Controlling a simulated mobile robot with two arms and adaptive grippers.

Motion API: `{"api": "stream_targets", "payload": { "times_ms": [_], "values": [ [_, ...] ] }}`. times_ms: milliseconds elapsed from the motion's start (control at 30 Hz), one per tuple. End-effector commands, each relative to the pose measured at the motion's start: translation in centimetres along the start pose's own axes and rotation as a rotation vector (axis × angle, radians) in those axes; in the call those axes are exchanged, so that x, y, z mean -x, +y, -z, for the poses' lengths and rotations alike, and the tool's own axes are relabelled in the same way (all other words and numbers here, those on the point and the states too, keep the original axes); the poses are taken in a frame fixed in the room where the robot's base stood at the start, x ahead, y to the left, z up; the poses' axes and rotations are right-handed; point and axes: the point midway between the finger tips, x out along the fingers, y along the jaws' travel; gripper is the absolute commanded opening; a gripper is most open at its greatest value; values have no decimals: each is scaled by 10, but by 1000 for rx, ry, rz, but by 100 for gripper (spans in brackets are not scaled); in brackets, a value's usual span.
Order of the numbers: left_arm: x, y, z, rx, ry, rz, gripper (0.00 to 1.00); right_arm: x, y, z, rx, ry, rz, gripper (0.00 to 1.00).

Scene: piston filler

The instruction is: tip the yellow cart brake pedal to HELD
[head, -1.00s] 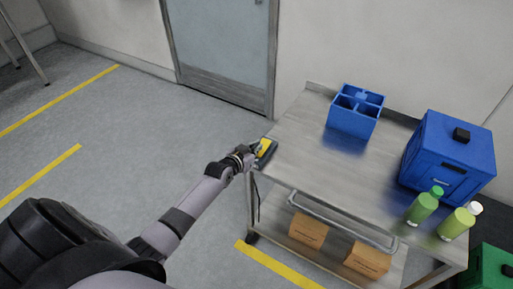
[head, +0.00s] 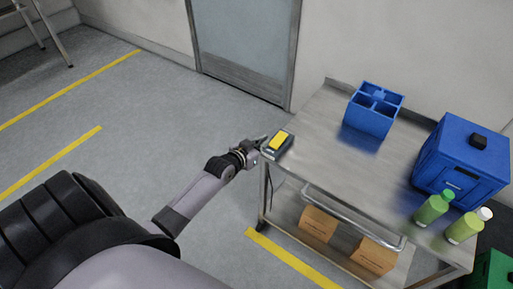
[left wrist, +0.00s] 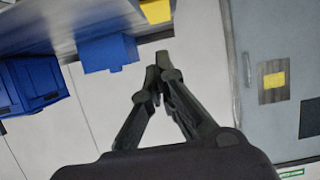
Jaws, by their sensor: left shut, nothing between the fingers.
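The yellow brake pedal (head: 280,140) sits in a dark housing at the near left corner of the cart top (head: 318,130). In the left wrist view the yellow pedal (left wrist: 156,11) is cut off by the top edge. I cannot read any HELD mark or tell which way the pedal is tipped. My left gripper (head: 262,142) is just left of the pedal housing; whether they touch is unclear. Its fingers (left wrist: 158,76) are shut and empty in the left wrist view, pointing toward the pedal's side. My right gripper is not in view.
A blue divided caddy (head: 372,116), a blue box (head: 460,165), and green bottles (head: 433,208) stand on the cart. Cardboard boxes (head: 372,256) lie on its lower shelf, behind a push handle (head: 350,215). Floor left of the cart is clear.

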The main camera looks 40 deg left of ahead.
Motion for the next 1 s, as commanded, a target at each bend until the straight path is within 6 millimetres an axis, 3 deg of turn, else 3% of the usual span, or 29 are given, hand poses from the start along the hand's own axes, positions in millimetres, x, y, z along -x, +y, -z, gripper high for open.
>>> {"api": "stream_targets", "payload": {
  "times_ms": [100, 300, 900, 1000],
  "values": [
    [18, 0, -6, -2, -1, 1, 0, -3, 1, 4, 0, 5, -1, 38],
    [32, 0, -8, -1, 1, 0, 0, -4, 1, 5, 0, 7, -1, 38],
    [34, 0, -9, 0, 0, 0, 0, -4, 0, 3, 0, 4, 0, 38],
    [33, 0, -21, 2, -22, 3, 0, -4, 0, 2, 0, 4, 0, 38]
  ]
}}
